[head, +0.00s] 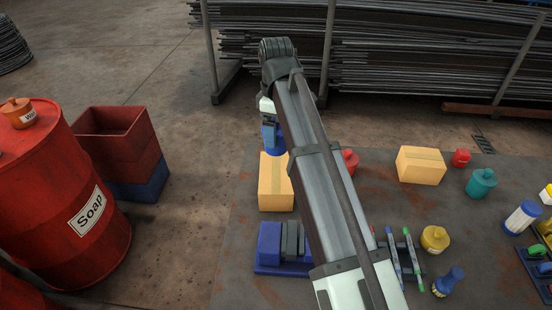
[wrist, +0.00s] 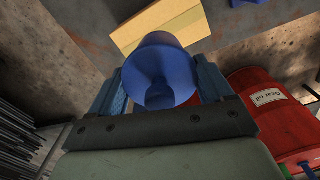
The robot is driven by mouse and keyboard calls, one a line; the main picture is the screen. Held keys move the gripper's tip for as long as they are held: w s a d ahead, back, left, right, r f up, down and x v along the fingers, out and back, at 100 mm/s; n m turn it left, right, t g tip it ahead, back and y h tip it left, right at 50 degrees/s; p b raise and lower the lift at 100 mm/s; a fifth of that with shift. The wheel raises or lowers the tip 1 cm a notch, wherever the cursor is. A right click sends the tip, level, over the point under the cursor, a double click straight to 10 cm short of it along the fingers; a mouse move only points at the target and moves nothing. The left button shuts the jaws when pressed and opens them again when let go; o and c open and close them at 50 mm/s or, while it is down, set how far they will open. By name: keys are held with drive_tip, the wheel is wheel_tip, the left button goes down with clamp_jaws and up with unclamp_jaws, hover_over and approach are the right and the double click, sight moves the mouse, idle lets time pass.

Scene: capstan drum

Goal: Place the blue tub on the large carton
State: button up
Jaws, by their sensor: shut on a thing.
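The blue tub (wrist: 158,52) is held between the two blue fingers of my gripper (wrist: 163,78), its knobbed end facing the wrist camera. In the head view my gripper (head: 270,136) is at the far edge of the work surface, and a bit of the blue tub (head: 279,147) shows beside my arm. A tan carton (head: 274,186) stands just on the near side of it; this carton also shows beyond the tub in the wrist view (wrist: 160,20). A second tan carton (head: 421,166) stands to the right. I cannot tell whether the tub touches the nearer carton.
A blue block-like object (head: 270,243) stands in front of the nearer carton. A red pot (head: 349,161), teal pot (head: 482,183), yellow pot (head: 434,239) and pens (head: 393,257) are to the right. A red drum (head: 85,190) and stacked bins (head: 120,150) are left.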

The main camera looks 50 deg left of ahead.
sight(276, 153)
drive_tip(key=shift+f, duration=4.15)
drive_tip(key=shift+f, duration=0.1)
drive_tip(key=o, duration=1.2)
wheel_tip(276, 153, up, 12)
drive_tip(key=shift+r, duration=0.15)
